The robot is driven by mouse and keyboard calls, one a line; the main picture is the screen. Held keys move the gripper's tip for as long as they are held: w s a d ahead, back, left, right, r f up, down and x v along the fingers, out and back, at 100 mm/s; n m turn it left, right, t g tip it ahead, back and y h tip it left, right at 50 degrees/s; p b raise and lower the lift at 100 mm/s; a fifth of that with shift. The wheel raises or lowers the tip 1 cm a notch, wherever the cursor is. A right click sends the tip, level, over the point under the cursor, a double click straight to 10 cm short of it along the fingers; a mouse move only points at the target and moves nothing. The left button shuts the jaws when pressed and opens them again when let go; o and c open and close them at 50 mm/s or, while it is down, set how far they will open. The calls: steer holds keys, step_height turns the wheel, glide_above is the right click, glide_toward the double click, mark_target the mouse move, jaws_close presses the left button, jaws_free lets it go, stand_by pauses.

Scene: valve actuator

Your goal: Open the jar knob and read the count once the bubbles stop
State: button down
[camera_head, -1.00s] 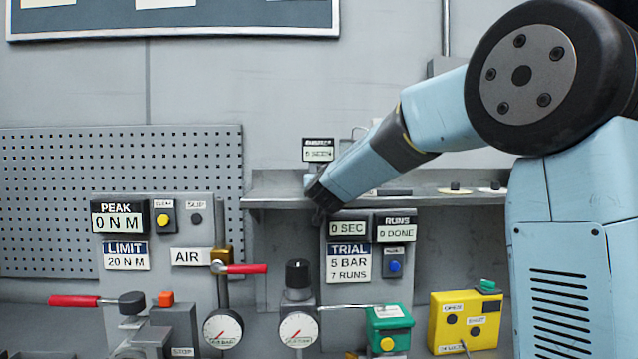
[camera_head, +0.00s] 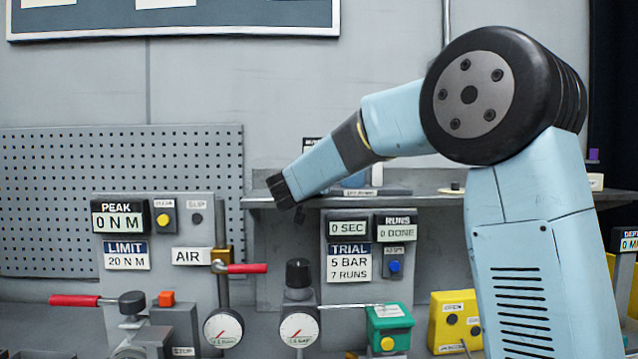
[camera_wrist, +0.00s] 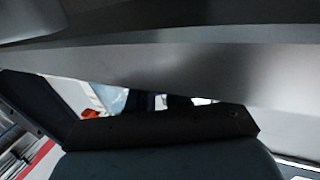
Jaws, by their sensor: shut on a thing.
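A pale blue, glassy-looking thing (camera_head: 355,180) stands partly hidden behind my arm.
The shelf (camera_head: 420,200) runs behind my arm. Below it are the trial panel (camera_head: 349,263), two round gauges, a red-handled air valve (camera_head: 245,268), a green box (camera_head: 390,318) and a yellow box (camera_head: 455,320). In the wrist view, a close grey surface (camera_wrist: 200,70) blocks much of the picture.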

steer(key=c, duration=1.1)
jaws_free()
steer(key=shift+c, duration=0.2)
steer(key=v, duration=1.4)
steer(key=shift+w+a, duration=0.1)
steer(key=shift+c, duration=0.3)
